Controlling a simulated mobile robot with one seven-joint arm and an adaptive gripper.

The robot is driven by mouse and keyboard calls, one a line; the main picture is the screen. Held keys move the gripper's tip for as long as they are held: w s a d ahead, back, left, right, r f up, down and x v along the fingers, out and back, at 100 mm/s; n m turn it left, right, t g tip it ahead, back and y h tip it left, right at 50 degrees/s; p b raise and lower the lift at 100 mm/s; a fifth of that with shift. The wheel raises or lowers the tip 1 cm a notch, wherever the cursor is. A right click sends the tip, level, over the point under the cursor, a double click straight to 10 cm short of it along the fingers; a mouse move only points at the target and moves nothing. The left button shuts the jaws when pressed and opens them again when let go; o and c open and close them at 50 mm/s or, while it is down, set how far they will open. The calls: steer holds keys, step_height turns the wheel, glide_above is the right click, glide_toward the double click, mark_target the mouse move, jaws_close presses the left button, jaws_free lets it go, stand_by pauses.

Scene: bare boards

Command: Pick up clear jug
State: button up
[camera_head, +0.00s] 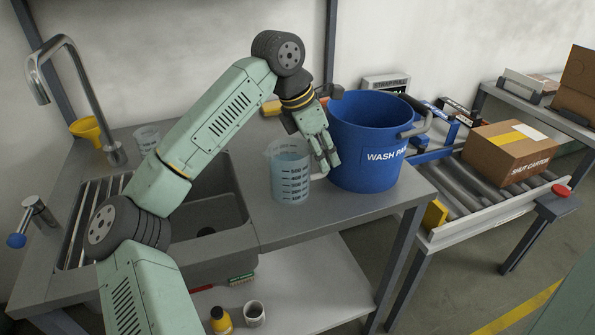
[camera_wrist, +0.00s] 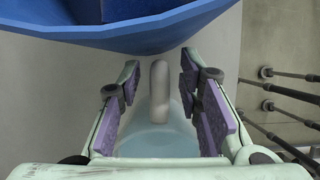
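A clear jug (camera_head: 288,175) with dark measuring marks stands upright on the metal counter (camera_head: 350,205), right of the sink. My gripper (camera_head: 327,160) points down at the jug's right side, between the jug and the blue tub. In the wrist view my gripper (camera_wrist: 160,80) is open, its purple-padded fingers apart on either side of the jug's pale handle (camera_wrist: 158,90). The handle shows a gap to both pads. The jug's body (camera_wrist: 158,140) lies below it in that view, partly hidden by the gripper.
A blue "WASH PAIL" tub (camera_head: 365,150) stands close right of my gripper; its rim (camera_wrist: 160,40) fills the wrist view's top. The sink (camera_head: 205,215) is left of the jug. A second clear container (camera_head: 147,138) stands behind the sink. A carton (camera_head: 508,152) sits on rollers at right.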

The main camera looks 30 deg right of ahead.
jaws_close()
stand_by(0.7)
